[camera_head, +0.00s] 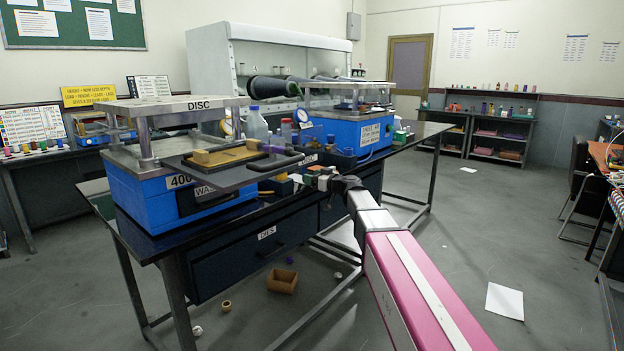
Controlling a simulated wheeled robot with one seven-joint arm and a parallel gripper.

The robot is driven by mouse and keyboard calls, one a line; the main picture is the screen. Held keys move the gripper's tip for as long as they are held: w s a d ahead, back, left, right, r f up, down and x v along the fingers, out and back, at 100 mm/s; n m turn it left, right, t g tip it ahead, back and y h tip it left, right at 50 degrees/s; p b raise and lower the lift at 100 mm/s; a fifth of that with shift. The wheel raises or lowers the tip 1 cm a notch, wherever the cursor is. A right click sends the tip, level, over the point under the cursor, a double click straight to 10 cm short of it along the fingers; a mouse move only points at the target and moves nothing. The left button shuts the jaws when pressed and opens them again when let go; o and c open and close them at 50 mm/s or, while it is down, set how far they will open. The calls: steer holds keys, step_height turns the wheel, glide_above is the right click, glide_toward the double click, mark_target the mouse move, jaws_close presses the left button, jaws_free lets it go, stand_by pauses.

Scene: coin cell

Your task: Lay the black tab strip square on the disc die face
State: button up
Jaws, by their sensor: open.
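The press marked DISC (199,104) stands on a blue base at the left of the bench. Its dark tray (222,175) sticks out toward the right, with a flat brass-yellow plate (232,157) on it, which looks like the die face. My gripper (308,180) is at the arm's far end, right of the tray and apart from the plate. It is open; its fingers are small and unclear.
A second blue press (352,132) stands farther back on the bench. A white bottle (256,124) and small items stand between the presses. A cardboard box (283,281) and a paper sheet (505,301) lie on the floor.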

steer(key=v, duration=1.1)
steer(key=s+d+f+m+g+h, duration=0.25)
steer(key=s+f, duration=0.45)
steer(key=f, duration=0.5)
steer(key=s+d+f+m+g+h, duration=0.15)
steer(key=s+f+g+h, duration=0.35)
steer(key=f, duration=0.6)
steer(key=s+d+f+m+g+h, duration=0.1)
steer(key=s+d+f+m+h, duration=0.2)
steer(key=s+d+f, duration=0.2)
steer(key=s+d+f+m+g+h, duration=0.2)
steer(key=s+d+f, duration=0.3)
steer(key=s, duration=0.5)
step_height(320, 180, down, 2)
steer(key=shift+d+f+m+h, duration=0.15)
steer(key=shift+m+h, duration=0.55)
steer(key=shift+h, duration=0.15)
steer(key=shift+g, duration=0.25)
